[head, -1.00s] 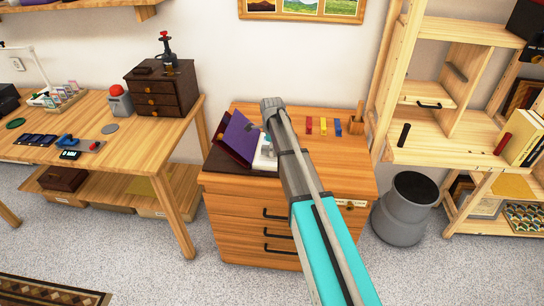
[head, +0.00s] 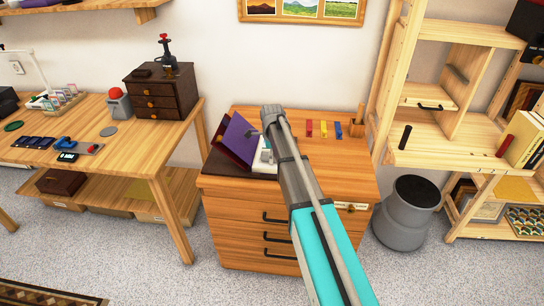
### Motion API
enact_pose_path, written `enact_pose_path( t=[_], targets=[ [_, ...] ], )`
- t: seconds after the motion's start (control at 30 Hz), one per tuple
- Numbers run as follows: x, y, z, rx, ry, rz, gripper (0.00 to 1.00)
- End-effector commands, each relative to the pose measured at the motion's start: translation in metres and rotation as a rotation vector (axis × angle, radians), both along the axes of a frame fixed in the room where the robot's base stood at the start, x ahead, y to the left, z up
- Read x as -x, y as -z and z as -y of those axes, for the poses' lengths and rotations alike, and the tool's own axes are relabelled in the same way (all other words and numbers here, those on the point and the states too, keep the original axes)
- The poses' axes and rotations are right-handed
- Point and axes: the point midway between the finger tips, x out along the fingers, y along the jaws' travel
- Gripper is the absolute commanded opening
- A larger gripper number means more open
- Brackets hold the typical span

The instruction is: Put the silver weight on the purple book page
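Red, yellow and blue strips (head: 324,129) and a wooden holder (head: 357,127) stand on the drawer cabinet (head: 240,205). A cluttered table (head: 150,140) is at left, a shelf unit (head: 440,155) at right. A grey bin (head: 408,205) stands on the floor between cabinet and shelf.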

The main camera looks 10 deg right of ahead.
Motion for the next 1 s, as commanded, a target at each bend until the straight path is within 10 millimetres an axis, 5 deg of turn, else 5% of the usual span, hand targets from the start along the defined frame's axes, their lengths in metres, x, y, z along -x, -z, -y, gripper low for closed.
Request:
enact_pose_path(
  t=[0.57, 1.0],
  targets=[
    [0.0, -0.005, 0.0, 0.0, 0.0, 0.0, 0.77],
    [0.0, -0.036, 0.0, 0.0, 0.0, 0.0, 0.77]
  ],
)
